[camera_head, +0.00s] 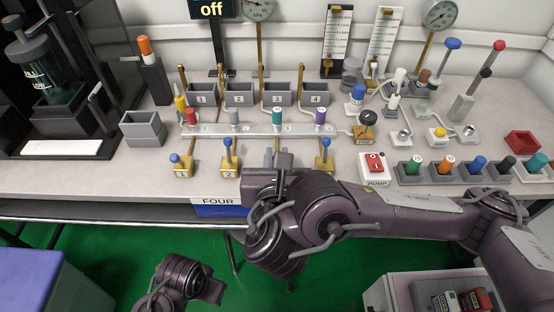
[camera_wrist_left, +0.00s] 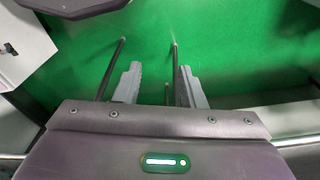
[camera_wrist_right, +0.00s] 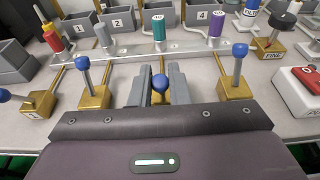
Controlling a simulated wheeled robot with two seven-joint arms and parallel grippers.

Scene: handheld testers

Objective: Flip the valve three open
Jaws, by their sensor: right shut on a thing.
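Valve three's blue knob (camera_wrist_right: 160,83) shows in the right wrist view between the fingers of my right gripper (camera_wrist_right: 159,78), which is shut on it. In the head view my right gripper (camera_head: 280,157) covers this valve. On its left, valve two (camera_wrist_right: 88,80) has an upright lever on a brass block. Valve four (camera_wrist_right: 237,72) on the right also stands upright. Valve one (camera_head: 182,166) has its lever tilted left. My left gripper (camera_wrist_left: 158,85) is open and empty above the green floor.
Behind the valves runs a metal manifold (camera_head: 255,129) with coloured caps and numbered grey bins (camera_head: 239,97). A display (camera_head: 212,9) reads "off". A red-switched pump box (camera_head: 375,166) stands right of valve four.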

